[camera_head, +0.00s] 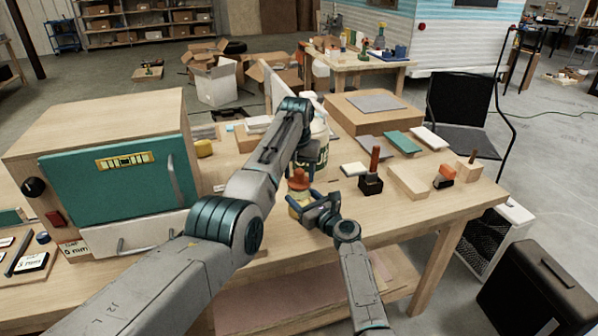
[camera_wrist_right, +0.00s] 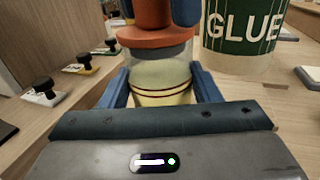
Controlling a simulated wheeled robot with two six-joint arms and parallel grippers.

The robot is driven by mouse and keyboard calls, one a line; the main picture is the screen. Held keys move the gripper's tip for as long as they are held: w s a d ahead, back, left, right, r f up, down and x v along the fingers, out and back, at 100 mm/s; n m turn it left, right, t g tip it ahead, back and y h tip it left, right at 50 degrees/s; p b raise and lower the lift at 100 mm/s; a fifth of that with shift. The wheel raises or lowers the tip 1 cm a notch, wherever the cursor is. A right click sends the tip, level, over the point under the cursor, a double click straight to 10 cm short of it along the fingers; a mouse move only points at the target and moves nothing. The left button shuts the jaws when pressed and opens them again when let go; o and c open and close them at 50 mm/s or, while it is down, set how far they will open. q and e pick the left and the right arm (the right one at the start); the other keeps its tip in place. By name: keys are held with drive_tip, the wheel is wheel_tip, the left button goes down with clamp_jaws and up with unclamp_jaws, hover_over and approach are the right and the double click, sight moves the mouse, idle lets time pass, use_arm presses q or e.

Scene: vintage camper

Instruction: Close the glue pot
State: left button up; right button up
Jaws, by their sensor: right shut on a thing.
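The glue pot (camera_head: 294,208) stands on the workbench, a small clear jar with pale yellow contents. In the right wrist view, the pot (camera_wrist_right: 160,75) is upright between blue fingers. My right gripper (camera_head: 308,212) is shut on its body. The orange lid (camera_wrist_right: 152,39) sits level on the pot's mouth; its orange knob points up, and the lid also shows in the head view (camera_head: 299,182). My left gripper (camera_head: 303,160) is above the pot, with blue fingers on both sides of the knob. My left arm hides part of it, so its grip is unclear.
A large green-labelled GLUE container (camera_wrist_right: 245,35) stands close behind the pot. A teal-fronted wooden cabinet (camera_head: 120,170) fills the left side. Bare benchtop lies in front of the stamps.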

use_arm(q)
wheel_tip(320, 180, up, 12)
drive_tip(key=s, duration=0.1)
drive_tip(key=shift+s+a, duration=0.2)
idle(0.3)
use_arm(e)
drive_tip(key=o, duration=1.4)
drive_tip(key=shift+o, duration=0.2)
use_arm(q)
drive_tip(key=shift+f+b, duration=0.3)
drive_tip(key=shift+f, duration=0.05)
use_arm(e)
drive_tip(key=v, duration=1.1)
drive_tip(key=shift+f, duration=0.1)
